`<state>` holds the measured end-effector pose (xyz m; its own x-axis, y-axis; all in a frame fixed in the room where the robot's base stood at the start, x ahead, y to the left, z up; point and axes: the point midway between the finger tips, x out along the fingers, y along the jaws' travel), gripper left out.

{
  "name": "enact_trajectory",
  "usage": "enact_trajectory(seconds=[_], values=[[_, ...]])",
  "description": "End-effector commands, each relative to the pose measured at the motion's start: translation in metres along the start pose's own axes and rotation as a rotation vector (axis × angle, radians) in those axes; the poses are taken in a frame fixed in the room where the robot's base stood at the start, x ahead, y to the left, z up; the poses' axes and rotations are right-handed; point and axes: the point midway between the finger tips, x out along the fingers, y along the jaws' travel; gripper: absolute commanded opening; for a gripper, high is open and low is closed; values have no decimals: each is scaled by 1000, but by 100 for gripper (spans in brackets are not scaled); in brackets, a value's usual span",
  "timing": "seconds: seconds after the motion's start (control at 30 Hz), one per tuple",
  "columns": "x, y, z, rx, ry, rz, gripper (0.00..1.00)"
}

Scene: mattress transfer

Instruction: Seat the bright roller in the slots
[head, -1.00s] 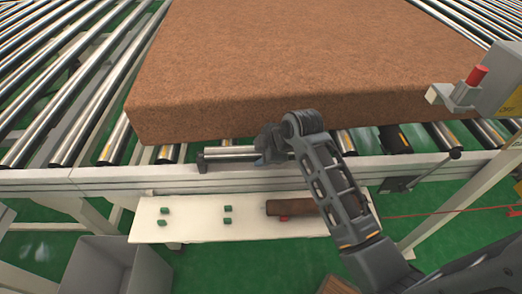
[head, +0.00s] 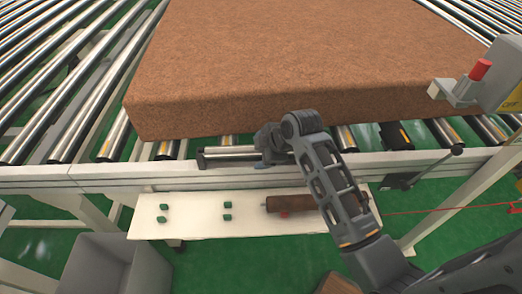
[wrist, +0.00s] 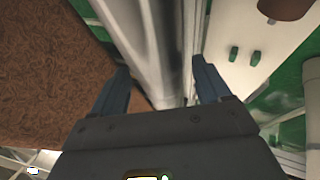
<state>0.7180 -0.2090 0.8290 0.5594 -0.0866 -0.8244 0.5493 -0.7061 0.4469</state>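The bright roller (head: 230,153) lies lengthwise along the conveyor's near rail, in front of the mattress (head: 290,75). Its left end is by a dark bracket. Its right part is hidden behind my gripper (head: 268,145). In the wrist view the bright roller (wrist: 148,45) runs down between the two fingers of my gripper (wrist: 162,88). The fingers are spread, with a narrow gap showing on each side of the roller. The slots cannot be made out clearly, so I cannot tell whether the roller is fully seated.
A white shelf (head: 190,227) below the rail holds several green blocks and a brown roller (head: 288,203). A grey bin (head: 115,262) stands at the lower left. A box with a red button (head: 480,69) is at the right. The mattress edge is close behind my gripper.

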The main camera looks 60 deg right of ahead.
Motion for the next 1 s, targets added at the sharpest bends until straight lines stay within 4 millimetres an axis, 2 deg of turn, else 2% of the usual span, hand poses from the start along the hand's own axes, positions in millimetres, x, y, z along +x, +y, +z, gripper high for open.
enact_trajectory(seconds=[0.07,0.37,0.47,0.8,1.0], values=[[0,0,0,0,0,-1,85],[-2,-2,1,1,-2,-3,85],[-12,-1,1,1,-1,-2,85],[-65,-1,1,1,-1,0,85],[-77,0,0,0,0,-1,85]])
